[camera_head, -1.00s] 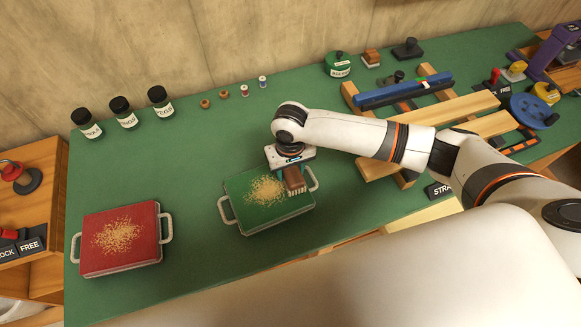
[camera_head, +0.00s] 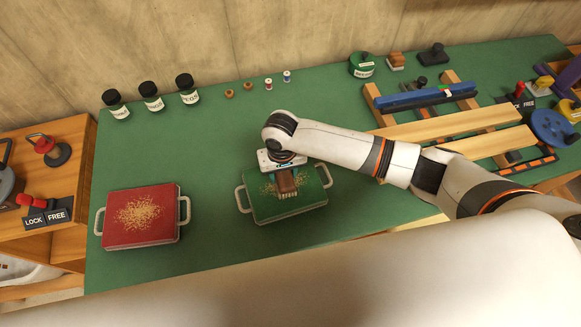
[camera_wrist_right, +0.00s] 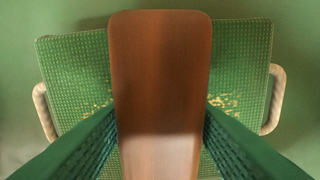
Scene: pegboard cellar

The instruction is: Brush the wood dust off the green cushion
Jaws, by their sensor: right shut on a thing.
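The green cushion (camera_head: 308,202) lies on the green table, with a pale handle at each end. My right gripper (camera_head: 284,176) is shut on a brown wooden brush (camera_head: 288,187) over the middle of the cushion. In the right wrist view the brush (camera_wrist_right: 160,80) sits between the two fingers (camera_wrist_right: 160,135) and hides the cushion's middle. Wood dust (camera_head: 267,188) shows beside the brush, and flecks show on both sides of it in the wrist view (camera_wrist_right: 222,101). I cannot tell how much lies beneath. My left gripper is not in view.
A red cushion (camera_head: 120,234) with a dust pile (camera_head: 137,214) lies at the left. Black-capped jars (camera_head: 152,97) and small spools (camera_head: 268,85) stand at the back. A wooden frame (camera_head: 435,125) is at the right. The table between the cushions is clear.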

